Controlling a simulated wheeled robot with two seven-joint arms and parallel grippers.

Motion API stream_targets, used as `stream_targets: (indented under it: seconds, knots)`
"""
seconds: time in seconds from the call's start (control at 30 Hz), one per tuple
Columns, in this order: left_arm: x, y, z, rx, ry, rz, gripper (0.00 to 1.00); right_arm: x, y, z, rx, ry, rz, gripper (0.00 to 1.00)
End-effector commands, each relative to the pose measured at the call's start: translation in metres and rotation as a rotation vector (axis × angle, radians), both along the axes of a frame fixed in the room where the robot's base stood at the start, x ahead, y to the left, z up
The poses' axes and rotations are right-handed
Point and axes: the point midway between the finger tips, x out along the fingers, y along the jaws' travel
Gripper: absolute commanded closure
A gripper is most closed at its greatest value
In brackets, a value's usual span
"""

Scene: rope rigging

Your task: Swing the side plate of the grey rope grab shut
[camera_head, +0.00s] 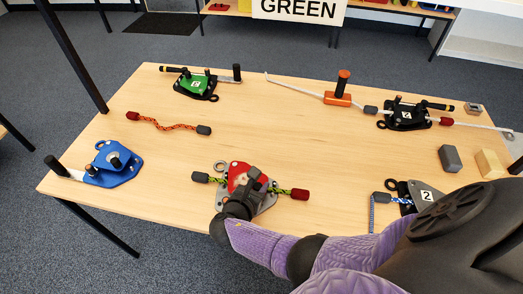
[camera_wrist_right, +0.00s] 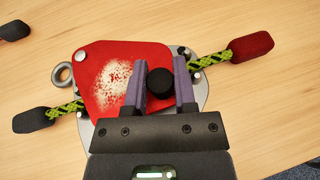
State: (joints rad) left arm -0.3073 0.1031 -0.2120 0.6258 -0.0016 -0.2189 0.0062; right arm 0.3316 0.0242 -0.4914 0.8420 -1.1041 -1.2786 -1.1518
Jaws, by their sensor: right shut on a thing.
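The rope grab has a grey base plate (camera_head: 267,203) and a red side plate (camera_head: 238,169) with a pale worn patch. In the right wrist view the red side plate (camera_wrist_right: 102,65) lies over much of the grey base (camera_wrist_right: 201,92), which shows along the right and lower left. A yellow-green and black rope (camera_wrist_right: 66,109) passes under the red plate and comes out on both sides. My right gripper (camera_wrist_right: 160,85) is shut on the black knob (camera_wrist_right: 159,82) at the plate's right side. It hides part of the plate in the head view. My left gripper is out of view.
A blue device (camera_head: 112,164) stands at left, an orange rope (camera_head: 165,125) behind it. Green (camera_head: 196,85) and black (camera_head: 405,116) devices stand at the back. Another device (camera_head: 423,194) sits right, near my arm. The table middle (camera_head: 290,135) is clear.

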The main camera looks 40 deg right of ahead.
Motion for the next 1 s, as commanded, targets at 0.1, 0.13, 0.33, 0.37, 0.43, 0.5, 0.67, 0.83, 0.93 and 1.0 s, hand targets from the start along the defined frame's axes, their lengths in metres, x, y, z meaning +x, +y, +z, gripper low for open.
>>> stream_targets:
  seconds: [0.1, 0.13, 0.33, 0.37, 0.43, 0.5, 0.67, 0.83, 0.93, 1.0]
  knots:
    - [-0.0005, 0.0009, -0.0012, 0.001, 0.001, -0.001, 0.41, 0.0012, 0.0020, 0.0010, -0.001, -0.004, -0.019, 1.00]
    - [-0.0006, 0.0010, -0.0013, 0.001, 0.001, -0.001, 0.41, 0.0012, 0.0021, 0.0012, -0.001, -0.004, -0.022, 1.00]
    - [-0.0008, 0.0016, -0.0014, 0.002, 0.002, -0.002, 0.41, 0.0013, 0.0027, 0.0017, -0.002, -0.005, -0.030, 1.00]
    - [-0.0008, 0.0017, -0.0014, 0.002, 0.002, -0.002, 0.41, 0.0013, 0.0027, 0.0018, -0.002, -0.005, -0.030, 1.00]
    - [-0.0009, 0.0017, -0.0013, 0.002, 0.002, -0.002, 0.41, 0.0014, 0.0026, 0.0019, -0.002, -0.005, -0.030, 1.00]
    - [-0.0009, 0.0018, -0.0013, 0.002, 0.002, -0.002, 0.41, 0.0014, 0.0027, 0.0019, -0.001, -0.006, -0.029, 1.00]
    - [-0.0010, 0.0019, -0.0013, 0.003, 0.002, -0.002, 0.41, 0.0013, 0.0027, 0.0018, -0.001, -0.006, -0.029, 0.49]
    - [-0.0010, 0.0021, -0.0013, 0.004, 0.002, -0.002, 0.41, 0.0008, 0.0028, 0.0012, -0.001, -0.003, -0.028, 0.31]
    - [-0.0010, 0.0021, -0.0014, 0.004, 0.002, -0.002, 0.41, 0.0006, 0.0028, 0.0010, -0.001, -0.003, -0.029, 0.31]
    - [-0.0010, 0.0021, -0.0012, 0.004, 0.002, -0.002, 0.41, 0.0004, 0.0030, 0.0010, -0.001, -0.003, -0.029, 0.31]
